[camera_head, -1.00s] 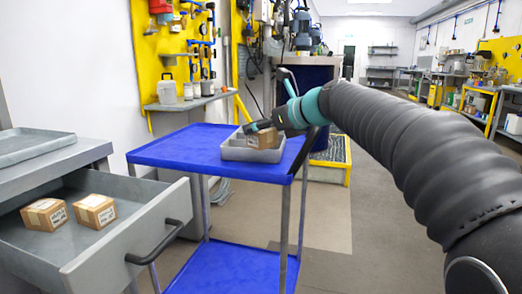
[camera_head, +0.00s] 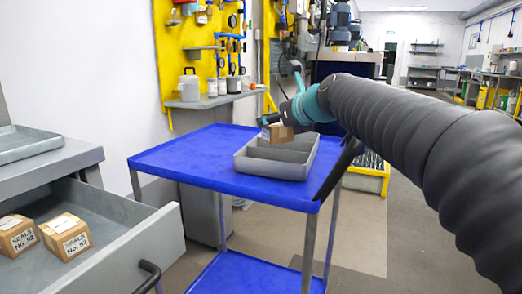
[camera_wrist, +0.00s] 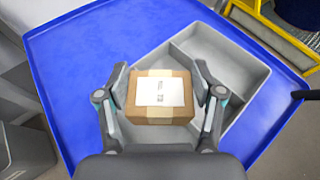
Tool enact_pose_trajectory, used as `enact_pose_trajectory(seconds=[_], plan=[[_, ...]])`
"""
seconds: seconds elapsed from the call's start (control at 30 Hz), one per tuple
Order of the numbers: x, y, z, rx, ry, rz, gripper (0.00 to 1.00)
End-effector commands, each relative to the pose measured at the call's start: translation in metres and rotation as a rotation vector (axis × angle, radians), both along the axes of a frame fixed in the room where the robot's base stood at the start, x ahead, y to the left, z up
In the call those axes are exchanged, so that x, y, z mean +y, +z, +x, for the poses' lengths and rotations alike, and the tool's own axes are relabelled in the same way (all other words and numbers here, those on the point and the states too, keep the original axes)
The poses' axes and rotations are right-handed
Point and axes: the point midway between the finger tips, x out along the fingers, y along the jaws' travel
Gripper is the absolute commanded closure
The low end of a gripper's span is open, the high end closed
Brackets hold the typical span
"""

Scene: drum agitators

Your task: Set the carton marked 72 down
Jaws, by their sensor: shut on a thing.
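My gripper (camera_wrist: 161,88) is shut on a brown carton (camera_wrist: 158,108) with tape and a white label, gripped by its two sides. The label's number is too small to read. In the head view the carton (camera_head: 281,134) hangs from my gripper (camera_head: 272,122) at the far side of a grey divided tray (camera_head: 277,175). The carton appears to be above the tray, but the gap under it is hard to judge. In the wrist view it hides part of the tray (camera_wrist: 240,62); the visible compartments are empty.
The tray stands on a blue cart top (camera_head: 185,160), with free room to its left. At the left, an open grey drawer (camera_head: 120,255) holds two cartons (camera_head: 66,237) labelled SEALS. A shelf with containers (camera_head: 210,100) is behind the cart.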

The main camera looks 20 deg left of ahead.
Motion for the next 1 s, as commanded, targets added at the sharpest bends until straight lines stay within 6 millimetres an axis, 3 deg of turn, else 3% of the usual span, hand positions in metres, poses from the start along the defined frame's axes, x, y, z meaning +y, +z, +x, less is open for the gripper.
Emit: enact_pose_trajectory(seconds=[0.2, 0.37, 0.53, 0.6, 0.63, 0.7, 0.9, 0.93, 1.0], plan=[[0.032, -0.021, -0.015, 0.0, 0.004, -0.001, 0.68], [0.04, -0.026, -0.018, -0.001, 0.004, -0.001, 0.68], [0.04, -0.044, -0.018, 0.002, 0.003, -0.001, 0.67], [0.04, -0.056, -0.018, 0.003, 0.004, -0.001, 0.79], [0.04, -0.061, -0.018, 0.004, 0.004, -0.002, 0.78], [0.039, -0.069, -0.018, 0.005, 0.004, -0.005, 0.91], [0.039, -0.073, -0.016, 0.012, 0.003, -0.008, 0.95], [0.039, -0.074, -0.016, 0.013, 0.003, -0.009, 0.26], [0.039, -0.074, -0.016, 0.013, 0.003, -0.009, 0.08]])
